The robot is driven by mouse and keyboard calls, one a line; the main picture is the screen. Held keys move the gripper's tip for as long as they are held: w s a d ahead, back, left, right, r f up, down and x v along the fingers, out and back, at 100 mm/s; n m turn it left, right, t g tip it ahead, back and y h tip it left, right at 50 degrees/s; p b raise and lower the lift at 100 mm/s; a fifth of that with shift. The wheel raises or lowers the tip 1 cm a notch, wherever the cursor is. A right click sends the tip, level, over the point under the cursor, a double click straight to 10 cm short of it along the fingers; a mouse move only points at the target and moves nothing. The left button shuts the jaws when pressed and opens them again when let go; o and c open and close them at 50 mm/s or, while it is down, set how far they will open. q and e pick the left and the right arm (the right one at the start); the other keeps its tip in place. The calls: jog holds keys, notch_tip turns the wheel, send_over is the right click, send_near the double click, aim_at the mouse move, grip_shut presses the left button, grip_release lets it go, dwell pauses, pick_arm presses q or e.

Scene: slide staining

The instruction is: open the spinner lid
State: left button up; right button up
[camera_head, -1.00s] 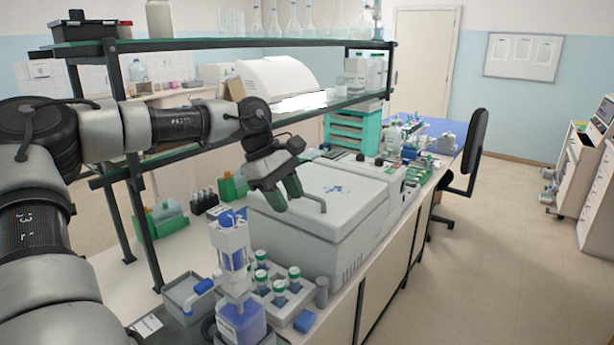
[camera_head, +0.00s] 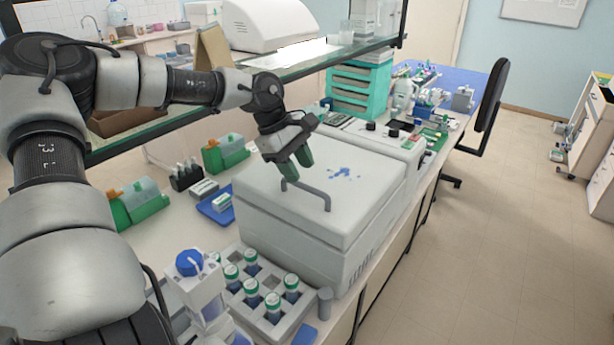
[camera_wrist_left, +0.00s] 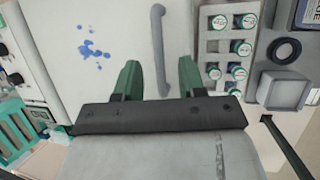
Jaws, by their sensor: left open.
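The spinner is a light grey box on the bench, and its lid (camera_head: 340,205) lies flat and closed on top. Blue stains mark the lid. A grey bar handle (camera_head: 308,193) stands along the lid's near edge; it also shows in the left wrist view (camera_wrist_left: 158,48). My left gripper (camera_head: 292,168) is above the lid, just behind the handle in the head view. Contact with the handle cannot be told. My right gripper is not in view.
A grey rack (camera_head: 262,290) with several green-capped bottles stands in front of the spinner, beside a blue-capped dispenser (camera_head: 190,265). Green boxes (camera_head: 225,153) stand left of it. A glass shelf (camera_head: 240,100) runs above the bench behind my arm.

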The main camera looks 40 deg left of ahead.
aim_at(310, 188)
pick_arm(q)
jog(key=x, duration=0.3)
jog(key=shift+w+f+p, duration=0.2)
jog(key=shift+f+p, duration=0.05)
jog(key=shift+p, duration=0.1)
jog(key=shift+d+f, duration=0.1)
jog(key=shift+f, duration=0.15)
jog(key=shift+d+f, duration=0.1)
jog(key=shift+f, duration=0.15)
jog(key=shift+w, duration=0.1)
grip_shut()
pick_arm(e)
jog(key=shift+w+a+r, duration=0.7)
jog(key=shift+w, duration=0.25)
